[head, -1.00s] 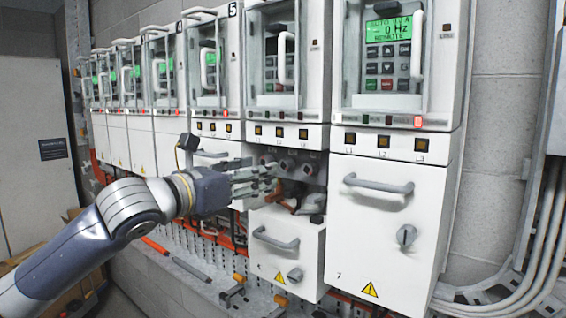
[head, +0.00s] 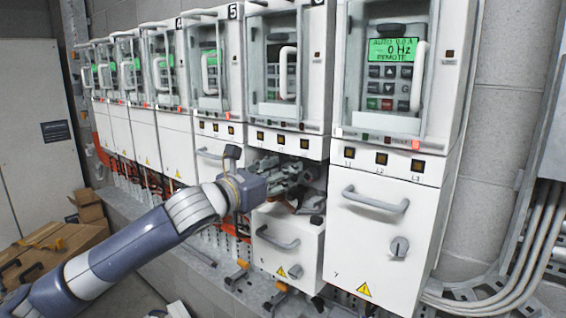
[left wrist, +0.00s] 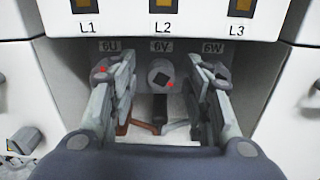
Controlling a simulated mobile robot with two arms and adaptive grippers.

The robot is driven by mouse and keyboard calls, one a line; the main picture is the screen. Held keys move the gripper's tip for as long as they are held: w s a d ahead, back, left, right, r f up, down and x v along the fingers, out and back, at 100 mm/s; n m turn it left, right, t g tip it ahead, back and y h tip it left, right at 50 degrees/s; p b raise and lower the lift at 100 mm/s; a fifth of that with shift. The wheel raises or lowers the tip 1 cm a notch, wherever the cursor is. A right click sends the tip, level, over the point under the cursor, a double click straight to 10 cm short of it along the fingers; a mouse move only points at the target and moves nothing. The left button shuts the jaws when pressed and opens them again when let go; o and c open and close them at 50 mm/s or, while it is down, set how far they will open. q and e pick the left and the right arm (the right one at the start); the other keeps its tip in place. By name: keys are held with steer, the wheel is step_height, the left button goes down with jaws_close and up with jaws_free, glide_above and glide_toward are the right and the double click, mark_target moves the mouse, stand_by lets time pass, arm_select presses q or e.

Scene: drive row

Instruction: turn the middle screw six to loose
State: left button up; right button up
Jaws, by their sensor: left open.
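The middle screw six (left wrist: 160,76), under the label 6V, is a round grey terminal with a dark square socket and a red dot at its lower right. My left gripper (left wrist: 160,68) is open, one finger on each side of this screw; I cannot tell whether either touches it. The fingers partly cover the terminals under 6U and 6W. In the head view, my left gripper (head: 300,174) reaches into the open lower bay of drive six, and the hand hides the screws. My right gripper is not in view.
The lowered cover (head: 284,250) of drive six hangs below the bay with its handle outward. Drive seven's closed cover (head: 375,225) stands close on the right, drive five's on the left. Cardboard boxes (head: 60,245) lie on the floor at left.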

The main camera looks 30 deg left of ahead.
arm_select(q)
steer(key=shift+w+d, duration=0.1)
steer(key=shift+w, duration=0.3)
steer(key=c, duration=1)
steer(key=shift+f+n, duration=0.1)
steer(key=shift+n, duration=0.2)
steer(key=shift+c, duration=0.2)
steer(key=shift+f+n+p, duration=0.1)
steer(key=shift+n+p, duration=0.75)
steer(key=shift+n, duration=10.15)
steer(key=shift+s, duration=0.1)
